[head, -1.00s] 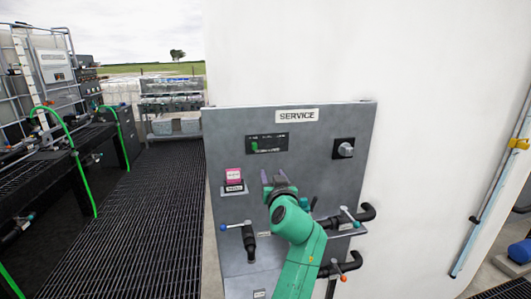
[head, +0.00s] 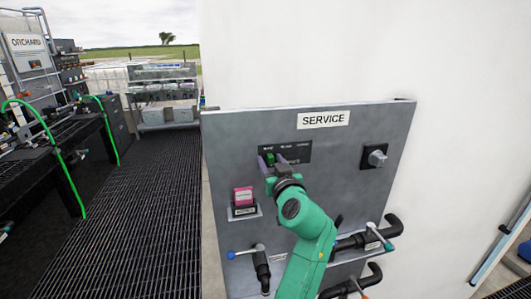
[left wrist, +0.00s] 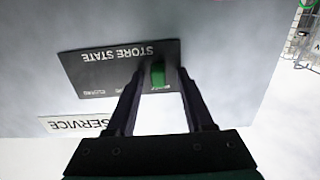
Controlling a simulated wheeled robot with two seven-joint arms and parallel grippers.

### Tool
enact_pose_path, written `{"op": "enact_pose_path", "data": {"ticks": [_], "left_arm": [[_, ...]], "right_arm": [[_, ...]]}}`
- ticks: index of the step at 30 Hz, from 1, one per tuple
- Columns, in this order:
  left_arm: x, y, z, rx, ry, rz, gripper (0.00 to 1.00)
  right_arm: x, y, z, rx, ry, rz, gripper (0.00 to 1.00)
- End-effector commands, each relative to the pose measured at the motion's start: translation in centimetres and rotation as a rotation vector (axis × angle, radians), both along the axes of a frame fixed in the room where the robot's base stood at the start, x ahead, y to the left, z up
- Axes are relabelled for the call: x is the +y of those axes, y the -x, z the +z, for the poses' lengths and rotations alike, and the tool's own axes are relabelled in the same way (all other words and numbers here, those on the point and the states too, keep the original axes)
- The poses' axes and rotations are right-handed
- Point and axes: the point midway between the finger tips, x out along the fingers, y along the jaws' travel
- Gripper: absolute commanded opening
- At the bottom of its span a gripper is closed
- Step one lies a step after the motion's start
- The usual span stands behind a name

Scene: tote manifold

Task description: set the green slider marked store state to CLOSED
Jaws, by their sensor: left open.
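The green slider (head: 269,158) sits at the left end of a black plate (head: 300,150) on the grey service panel. The left wrist view shows the slider (left wrist: 158,73) upside down, near the right end of the plate marked STORE STATE (left wrist: 100,65). The label that seems to read CLOSED is at the plate's opposite end, on the right in the head view. My left gripper (head: 271,161) is open, with one finger on each side of the slider. I cannot tell whether either finger touches it. My right gripper is not in view.
A grey knob (head: 377,157) is on the panel's right. A pink block (head: 243,196) in a small holder is below left of the plate. Black pipes with a blue-tipped lever (head: 231,255) and a teal-tipped lever (head: 388,246) stick out lower down. The panel between plate and knob is clear.

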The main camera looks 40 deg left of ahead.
Motion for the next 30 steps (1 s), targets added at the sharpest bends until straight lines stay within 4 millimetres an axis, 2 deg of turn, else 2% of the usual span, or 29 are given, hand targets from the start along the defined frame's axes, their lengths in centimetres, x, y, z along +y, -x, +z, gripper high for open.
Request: {"op": "enact_pose_path", "data": {"ticks": [7, 8, 9, 11, 12, 23, 30], "left_arm": [[-0.1, 0.0, 0.0, 0.000, 0.000, -0.001, 0.53], [-0.1, 0.0, 0.0, 0.000, 0.000, -0.001, 0.45], [-0.1, 0.0, 0.0, 0.000, 0.000, -0.001, 0.30], [-0.1, 0.0, 0.0, 0.000, 0.000, -0.001, 0.07], [-0.1, 0.0, 0.0, 0.000, 0.000, -0.001, 0.00], [0.0, 0.0, 0.0, 0.001, 0.001, 0.000, 0.00], [0.0, 0.0, 0.0, 0.001, 0.001, 0.001, 0.00]], "right_arm": [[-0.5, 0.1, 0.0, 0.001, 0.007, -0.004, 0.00], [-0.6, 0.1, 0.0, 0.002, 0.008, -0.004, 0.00], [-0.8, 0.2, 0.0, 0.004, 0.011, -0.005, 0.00], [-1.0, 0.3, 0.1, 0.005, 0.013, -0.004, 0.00], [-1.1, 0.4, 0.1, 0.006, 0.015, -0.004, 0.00], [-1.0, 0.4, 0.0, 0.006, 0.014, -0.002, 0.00], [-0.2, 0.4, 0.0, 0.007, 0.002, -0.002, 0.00]]}}
